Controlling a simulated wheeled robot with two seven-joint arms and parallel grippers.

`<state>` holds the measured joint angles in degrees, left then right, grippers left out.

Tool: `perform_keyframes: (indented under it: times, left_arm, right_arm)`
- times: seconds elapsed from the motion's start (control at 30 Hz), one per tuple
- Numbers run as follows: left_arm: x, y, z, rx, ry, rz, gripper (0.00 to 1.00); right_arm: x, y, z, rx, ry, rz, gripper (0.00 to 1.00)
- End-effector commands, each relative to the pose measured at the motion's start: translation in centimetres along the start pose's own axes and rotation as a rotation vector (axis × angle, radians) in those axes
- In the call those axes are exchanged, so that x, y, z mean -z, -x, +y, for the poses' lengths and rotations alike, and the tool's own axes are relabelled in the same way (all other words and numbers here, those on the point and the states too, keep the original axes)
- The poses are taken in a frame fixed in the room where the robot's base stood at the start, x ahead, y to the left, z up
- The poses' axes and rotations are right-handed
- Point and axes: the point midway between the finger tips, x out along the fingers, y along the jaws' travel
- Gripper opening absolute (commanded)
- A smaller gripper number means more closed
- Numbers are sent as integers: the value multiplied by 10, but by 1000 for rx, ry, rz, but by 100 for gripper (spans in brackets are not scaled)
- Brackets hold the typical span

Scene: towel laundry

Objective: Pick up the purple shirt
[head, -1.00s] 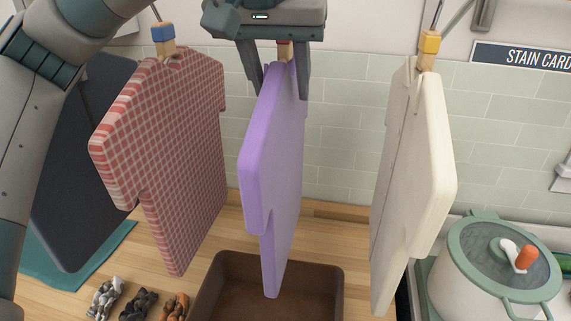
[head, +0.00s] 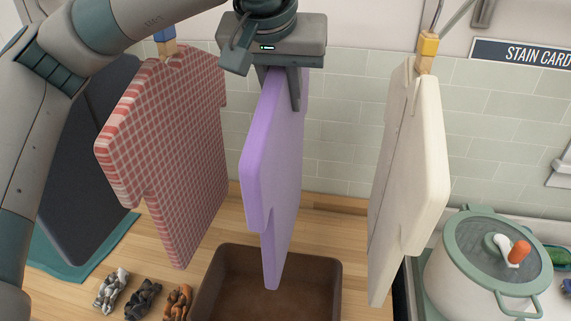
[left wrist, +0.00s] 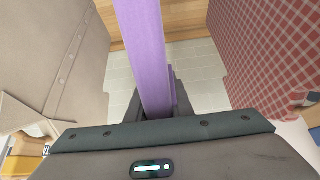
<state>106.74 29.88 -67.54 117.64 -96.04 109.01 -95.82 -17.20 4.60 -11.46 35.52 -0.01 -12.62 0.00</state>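The purple shirt (head: 273,165) hangs upright and nearly edge-on in the middle of the head view, above a brown bin. My left gripper (head: 279,88) is at its top from above, with its fingers closed in on either side of the cloth. In the left wrist view the purple shirt (left wrist: 146,50) runs between the fingers of the left gripper (left wrist: 152,105), which press close to it. The shirt's top edge and its hanging clip are hidden by the gripper. My right gripper is not in view.
A red checked shirt (head: 172,150) hangs close on the left and a cream shirt (head: 412,165) on the right. Below are the brown bin (head: 222,262), several twisted cloths (head: 143,298) and a lidded pot (head: 470,285). A tiled wall (head: 345,130) stands behind.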

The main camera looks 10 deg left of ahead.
Motion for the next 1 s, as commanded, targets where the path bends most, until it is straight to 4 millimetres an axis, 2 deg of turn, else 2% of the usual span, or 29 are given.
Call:
perform_keyframes:
  times: [0.57,0.9,1.0]
  left_arm:
    - [3,4,0,-1,2,3,0]
    - [19,30,1,-2,2,3,0]
    - [4,37,1,-2,-2,3,0]
  right_arm:
    - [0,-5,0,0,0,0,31]
    - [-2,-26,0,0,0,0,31]
    - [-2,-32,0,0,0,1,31]
